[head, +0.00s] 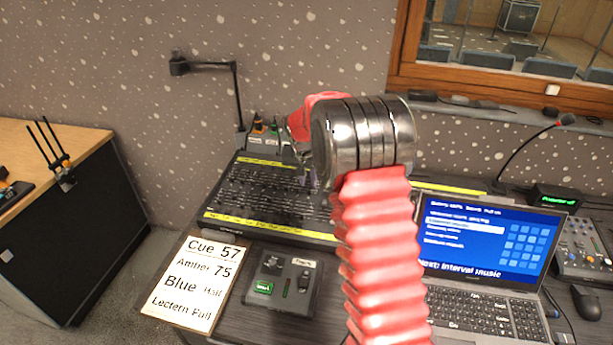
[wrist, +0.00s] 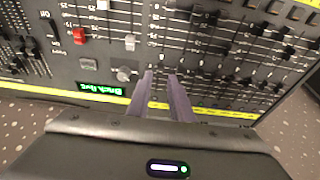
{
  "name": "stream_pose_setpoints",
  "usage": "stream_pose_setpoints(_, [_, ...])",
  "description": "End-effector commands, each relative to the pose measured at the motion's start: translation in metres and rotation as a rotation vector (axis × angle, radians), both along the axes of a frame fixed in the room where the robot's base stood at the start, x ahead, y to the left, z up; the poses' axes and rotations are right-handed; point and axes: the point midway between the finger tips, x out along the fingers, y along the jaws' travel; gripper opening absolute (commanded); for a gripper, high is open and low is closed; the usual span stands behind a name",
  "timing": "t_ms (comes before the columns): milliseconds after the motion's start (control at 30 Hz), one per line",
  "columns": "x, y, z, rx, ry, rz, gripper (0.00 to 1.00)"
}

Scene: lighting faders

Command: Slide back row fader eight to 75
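The lighting console (head: 270,228) is a black desk with rows of faders and yellow label strips, partly hidden behind my arm in the head view. In the wrist view the console panel (wrist: 60,85) shows slots with scale marks, upside down. A red fader cap (wrist: 79,36), a white cap (wrist: 103,5) and several black caps (wrist: 222,20) show. I cannot tell which is back row fader eight. My gripper (wrist: 160,75) has its two dark fingers a little apart with nothing seen held. The tips appear over the panel beside a yellow strip (wrist: 215,110). Their height is unclear.
A grey knob (wrist: 124,73) and a green display (wrist: 100,88) are left of the fingers. In the head view, a cue sheet (head: 195,282) and a small control box (head: 283,283) lie in front of the console. A laptop (head: 490,245) stands right. A lamp (head: 237,95) rises behind.

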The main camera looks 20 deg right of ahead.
Motion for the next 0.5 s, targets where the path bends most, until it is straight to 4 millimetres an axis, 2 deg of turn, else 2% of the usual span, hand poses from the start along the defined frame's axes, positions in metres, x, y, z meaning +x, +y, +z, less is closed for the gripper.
stream_pose_setpoints(500, [0.011,-0.008,-0.041,0.001,0.001,0.000,0.20])
